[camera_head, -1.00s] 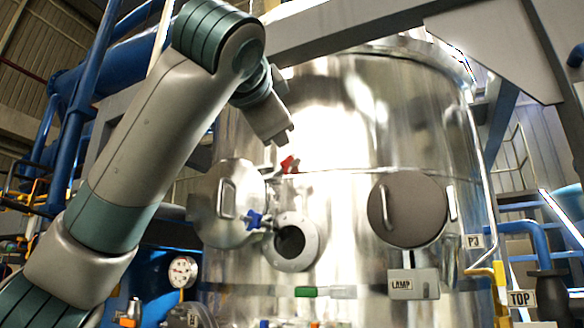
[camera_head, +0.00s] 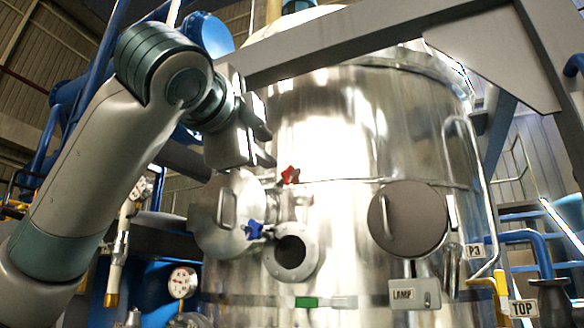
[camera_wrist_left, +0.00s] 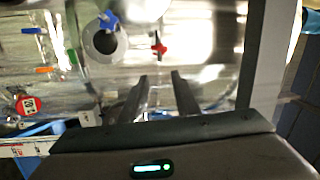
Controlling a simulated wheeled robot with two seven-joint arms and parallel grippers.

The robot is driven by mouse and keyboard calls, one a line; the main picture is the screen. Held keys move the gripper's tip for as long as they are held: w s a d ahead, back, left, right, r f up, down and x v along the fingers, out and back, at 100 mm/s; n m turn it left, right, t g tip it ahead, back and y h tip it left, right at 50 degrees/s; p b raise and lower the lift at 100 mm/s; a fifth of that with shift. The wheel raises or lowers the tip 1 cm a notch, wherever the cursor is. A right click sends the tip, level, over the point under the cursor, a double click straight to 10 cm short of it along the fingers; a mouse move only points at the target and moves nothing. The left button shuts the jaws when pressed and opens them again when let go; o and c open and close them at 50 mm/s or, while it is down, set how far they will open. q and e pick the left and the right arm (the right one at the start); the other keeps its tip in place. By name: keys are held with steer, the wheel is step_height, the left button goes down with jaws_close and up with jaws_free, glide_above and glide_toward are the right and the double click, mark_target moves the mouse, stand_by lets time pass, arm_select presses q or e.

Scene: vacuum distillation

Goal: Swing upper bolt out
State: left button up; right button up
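The upper bolt with a red knob (camera_head: 290,175) sits above the round open port (camera_head: 291,257) on the steel vessel. A lower bolt with a blue knob (camera_head: 254,229) stands out at the port's upper left. The open round cover (camera_head: 228,214) with a handle hangs left of the port. My left gripper (camera_head: 268,146) is up and left of the red knob, apart from it. In the left wrist view its two fingers (camera_wrist_left: 160,80) are spread and empty, with the red knob (camera_wrist_left: 158,47) beyond them and the blue knob (camera_wrist_left: 108,19) farther off. My right gripper is out of view.
A dark round cover (camera_head: 407,219) with a handle is right of the port, above the LAMP box (camera_head: 414,293). A grey beam (camera_head: 370,38) crosses overhead. A pressure gauge (camera_head: 182,282) and blue pipework stand at left.

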mark_target(295, 172)
arm_select(q)
steer(key=p+x, duration=0.9)
steer(key=x, duration=0.6)
steer(key=shift+w+d+r, duration=0.1)
steer(key=shift+w+d, duration=0.1)
steer(key=shift+w, duration=0.55)
jaws_close()
